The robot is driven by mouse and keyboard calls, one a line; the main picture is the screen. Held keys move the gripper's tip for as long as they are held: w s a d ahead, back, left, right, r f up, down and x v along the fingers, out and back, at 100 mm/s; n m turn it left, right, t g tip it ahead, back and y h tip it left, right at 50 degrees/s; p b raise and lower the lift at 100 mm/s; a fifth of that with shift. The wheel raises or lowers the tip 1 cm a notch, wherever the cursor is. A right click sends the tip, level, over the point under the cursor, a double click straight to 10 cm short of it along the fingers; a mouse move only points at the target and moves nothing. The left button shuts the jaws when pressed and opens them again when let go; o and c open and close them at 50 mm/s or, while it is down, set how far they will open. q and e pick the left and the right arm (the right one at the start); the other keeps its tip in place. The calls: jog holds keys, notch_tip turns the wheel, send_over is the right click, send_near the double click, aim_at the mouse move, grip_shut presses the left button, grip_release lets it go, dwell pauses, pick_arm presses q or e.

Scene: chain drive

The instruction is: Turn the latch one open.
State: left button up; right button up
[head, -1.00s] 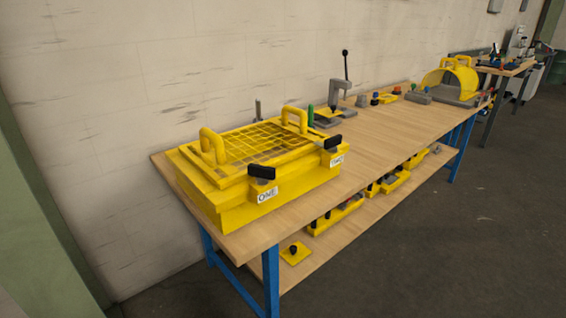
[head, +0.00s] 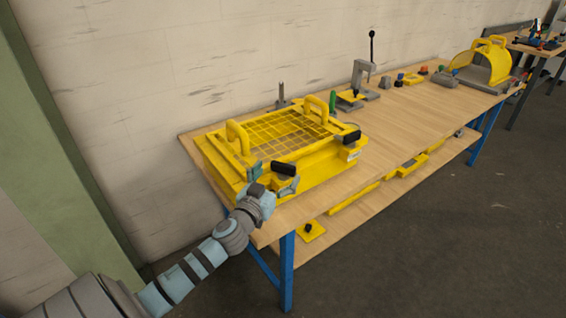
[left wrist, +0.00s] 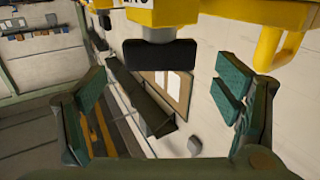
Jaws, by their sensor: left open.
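A yellow guard box (head: 330,172) with a mesh lid (head: 285,127) sits on the near end of the bench. Latch one (head: 284,168) is a black handle at the box's near front corner. In the left wrist view latch one (left wrist: 158,58) shows below a partly cut-off label, between the fingers in the picture. My left gripper (head: 272,178) is open and empty, its fingers on either side of the handle. I cannot tell whether they touch it. A second black latch (head: 346,137) is further right. My right gripper is out of view.
The wooden bench top (head: 420,118) is clear in the middle. A small press (head: 358,83) stands behind, and a yellow hooded guard (head: 482,65) is at the far end. The lower shelf (head: 345,210) holds yellow parts. The wall (head: 140,110) is close behind.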

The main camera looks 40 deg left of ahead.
aim_at(282, 168)
pick_arm(q)
jog(key=x, duration=0.4)
jog(key=shift+w+p, duration=0.2)
jog(key=shift+p, duration=0.1)
jog(key=c, duration=1.2)
jog(key=shift+o, duration=0.2)
